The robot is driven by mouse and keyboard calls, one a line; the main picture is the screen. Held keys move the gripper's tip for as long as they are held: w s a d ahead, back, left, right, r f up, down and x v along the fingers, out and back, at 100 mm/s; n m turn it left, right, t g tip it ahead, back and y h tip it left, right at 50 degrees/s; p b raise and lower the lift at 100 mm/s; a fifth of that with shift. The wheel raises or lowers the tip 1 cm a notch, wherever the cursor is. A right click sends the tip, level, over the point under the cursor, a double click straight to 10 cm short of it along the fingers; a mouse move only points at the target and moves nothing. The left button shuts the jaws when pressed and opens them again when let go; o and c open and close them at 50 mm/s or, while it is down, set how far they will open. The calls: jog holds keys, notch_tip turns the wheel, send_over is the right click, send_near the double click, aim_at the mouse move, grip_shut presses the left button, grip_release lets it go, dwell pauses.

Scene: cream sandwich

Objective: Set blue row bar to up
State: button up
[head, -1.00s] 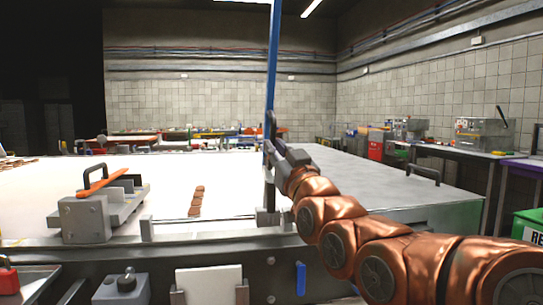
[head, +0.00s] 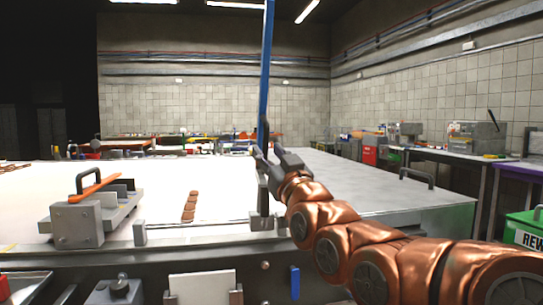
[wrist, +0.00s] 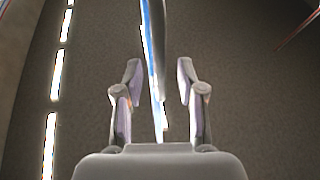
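The blue row bar (head: 266,75) stands upright at the near edge of the white table and runs out of the top of the head view. It carries a dark grey handle (head: 262,132) low on it. My gripper (head: 270,155) is at the bar's lower part, by the handle. In the wrist view the blue bar (wrist: 146,40) and a grey curved piece, probably the handle (wrist: 157,50), lie between the two fingers of my gripper (wrist: 159,68). The fingers are apart, with a gap on both sides. The bar's foot is partly hidden behind my gripper.
Several brown pieces (head: 190,205) lie in a row. A grey-topped unit (head: 370,180) with a handle is at right. A green bin (head: 522,225) stands at far right.

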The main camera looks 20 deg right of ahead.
aim_at(263, 101)
jog(key=shift+r, duration=5)
